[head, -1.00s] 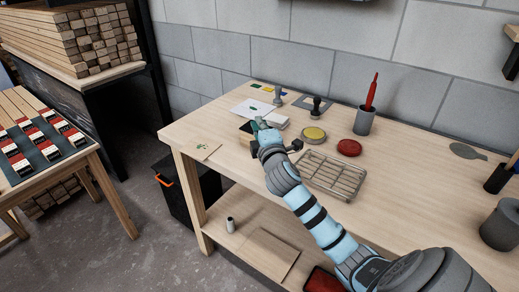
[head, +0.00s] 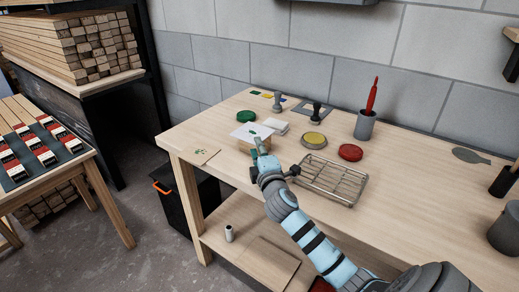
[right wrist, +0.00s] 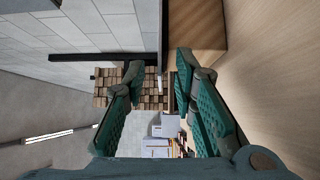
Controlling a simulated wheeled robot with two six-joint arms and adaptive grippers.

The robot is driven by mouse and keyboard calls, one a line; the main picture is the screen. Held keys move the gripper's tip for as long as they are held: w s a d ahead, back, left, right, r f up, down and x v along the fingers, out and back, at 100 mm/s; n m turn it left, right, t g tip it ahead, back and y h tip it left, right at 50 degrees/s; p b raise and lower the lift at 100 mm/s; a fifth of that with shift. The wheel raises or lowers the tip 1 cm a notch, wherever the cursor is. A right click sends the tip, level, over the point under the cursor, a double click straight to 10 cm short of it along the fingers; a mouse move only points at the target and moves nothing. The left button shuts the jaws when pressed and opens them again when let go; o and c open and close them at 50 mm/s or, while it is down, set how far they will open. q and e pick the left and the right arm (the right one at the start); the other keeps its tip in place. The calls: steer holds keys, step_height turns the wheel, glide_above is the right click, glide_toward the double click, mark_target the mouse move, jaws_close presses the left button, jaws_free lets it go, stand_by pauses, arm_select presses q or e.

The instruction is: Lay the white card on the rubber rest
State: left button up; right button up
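The white card (head: 251,131), with a small green print on it, lies near the left front of the workbench. It covers the spot where a small dark-sided block showed earlier, so the rubber rest is mostly hidden and I cannot be sure the card lies fully on it. My right gripper (head: 259,150) is just in front of the card's near edge, low over the bench front. In the right wrist view its two fingers (right wrist: 160,85) stand apart with nothing between them. The card does not show there. My left gripper is not in view.
A wire rack (head: 333,180), a yellow pad (head: 313,140), a red pad (head: 350,152) and stamps stand further right.

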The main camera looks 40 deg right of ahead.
steer(key=shift+s+r, duration=0.1)
steer(key=shift+r, duration=0.1)
steer(key=p+v, duration=0.1)
steer(key=v, duration=1.1)
